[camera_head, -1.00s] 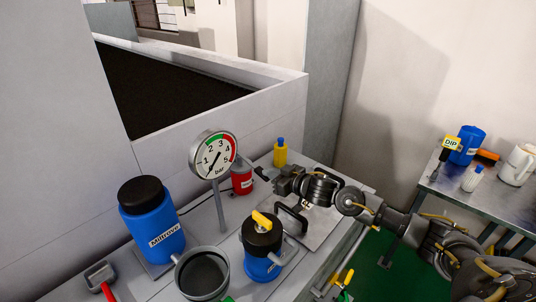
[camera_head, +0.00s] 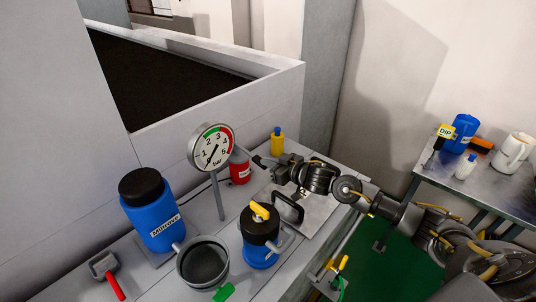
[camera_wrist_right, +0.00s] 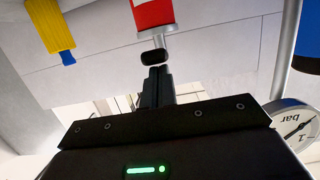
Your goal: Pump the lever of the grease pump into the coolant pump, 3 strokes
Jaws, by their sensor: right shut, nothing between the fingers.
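The red grease pump (camera_head: 239,170) stands on the grey bench behind the pressure gauge (camera_head: 212,148). Its short dark lever (camera_head: 259,161) points to the right. In the wrist view the red body (camera_wrist_right: 153,14) is at the top, with the lever's black end (camera_wrist_right: 153,57) below it. My right gripper (camera_head: 271,164) is shut and empty, its fingertips (camera_wrist_right: 157,72) just short of the lever end; whether they touch cannot be told. A blue canister with a black top and yellow handle (camera_head: 260,250), possibly the coolant pump, stands in front. My left gripper is out of view.
A blue Milltray-like labelled container (camera_head: 153,220) and a grey cup (camera_head: 204,267) stand at the left front. A yellow bottle (camera_head: 277,142) stands behind my right gripper. A black handle (camera_head: 288,207) rises from a plate beside the forearm. A side table (camera_head: 485,185) is at right.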

